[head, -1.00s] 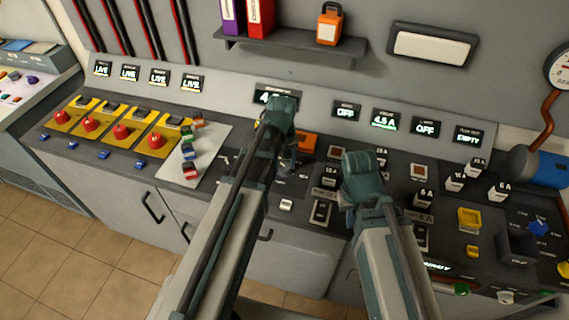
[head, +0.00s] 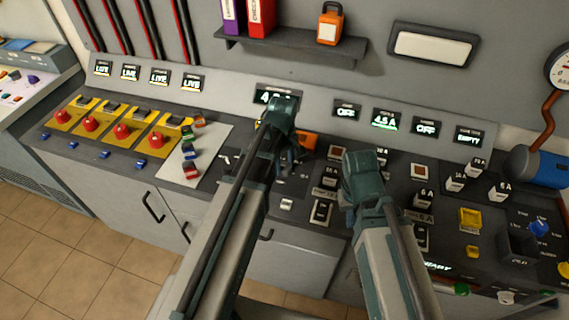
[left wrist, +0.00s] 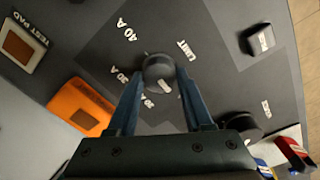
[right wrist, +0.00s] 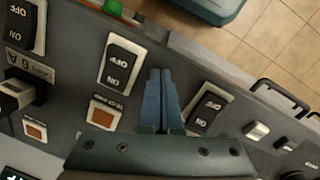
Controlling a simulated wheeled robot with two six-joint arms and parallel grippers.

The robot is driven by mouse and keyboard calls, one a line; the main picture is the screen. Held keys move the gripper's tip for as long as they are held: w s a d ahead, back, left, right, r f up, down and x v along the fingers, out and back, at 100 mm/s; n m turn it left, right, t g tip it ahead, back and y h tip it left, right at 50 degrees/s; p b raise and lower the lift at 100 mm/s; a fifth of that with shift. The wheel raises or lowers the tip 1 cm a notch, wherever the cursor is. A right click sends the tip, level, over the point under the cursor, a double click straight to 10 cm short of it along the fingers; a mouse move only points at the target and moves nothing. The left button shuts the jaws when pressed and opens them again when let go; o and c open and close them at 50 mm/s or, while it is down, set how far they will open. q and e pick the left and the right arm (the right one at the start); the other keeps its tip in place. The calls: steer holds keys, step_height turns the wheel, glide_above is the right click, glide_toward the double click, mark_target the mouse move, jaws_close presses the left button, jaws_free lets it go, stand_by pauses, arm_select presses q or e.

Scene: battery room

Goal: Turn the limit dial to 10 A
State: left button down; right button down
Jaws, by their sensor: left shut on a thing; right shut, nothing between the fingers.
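The round dark limit dial (left wrist: 158,72) shows in the left wrist view, with my left gripper (left wrist: 160,80) shut on its sides. A small white mark is on the dial's lower face. In the head view my left gripper (head: 290,165) hides the dial. My right gripper (right wrist: 160,100) is shut and empty above the dark panel, between two rocker switches.
An orange block (left wrist: 79,107) lies close left of my left gripper. A second dark knob (left wrist: 238,125) is at its right. Rocker switches (right wrist: 121,64) flank my right gripper.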

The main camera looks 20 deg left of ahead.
mark_target(284, 166)
arm_select(q)
steer(key=shift+c, duration=1.5)
jaws_free()
step_height(284, 166, up, 14)
steer(key=p, duration=1.3)
steer(key=shift+s+p, duration=0.2)
steer(key=shift+p, duration=0.2)
arm_select(e)
step_height(284, 166, up, 14)
arm_select(q)
steer(key=shift+a+f, duration=0.1)
steer(key=shift+f, duration=0.05)
arm_select(e)
steer(key=shift+f, duration=0.1)
